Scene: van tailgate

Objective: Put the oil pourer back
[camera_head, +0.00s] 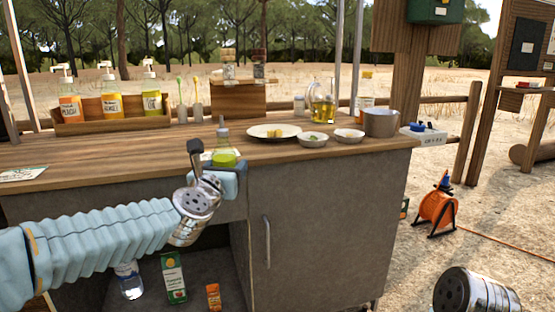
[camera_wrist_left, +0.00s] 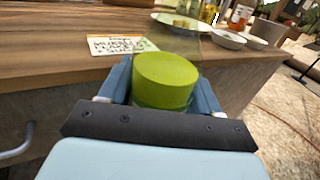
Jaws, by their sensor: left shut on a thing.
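The oil pourer (camera_head: 223,150) is a clear glass bottle with a narrow spout and yellow-green oil in its lower part. My left gripper (camera_head: 226,168) is shut on it and holds it upright by its lower part at the counter's front edge. In the left wrist view the green oil (camera_wrist_left: 165,80) shows between the two blue fingers of my left gripper (camera_wrist_left: 162,95). Whether its base touches anything is hidden. My right gripper is not in view.
The wooden counter (camera_head: 120,150) carries a plate (camera_head: 274,131), small bowls (camera_head: 313,140), an oil jug (camera_head: 322,108), a pot (camera_head: 381,122) and a wooden rack of bottles (camera_head: 75,127). A written card (camera_wrist_left: 115,46) lies beside the pourer. The counter's left middle is clear.

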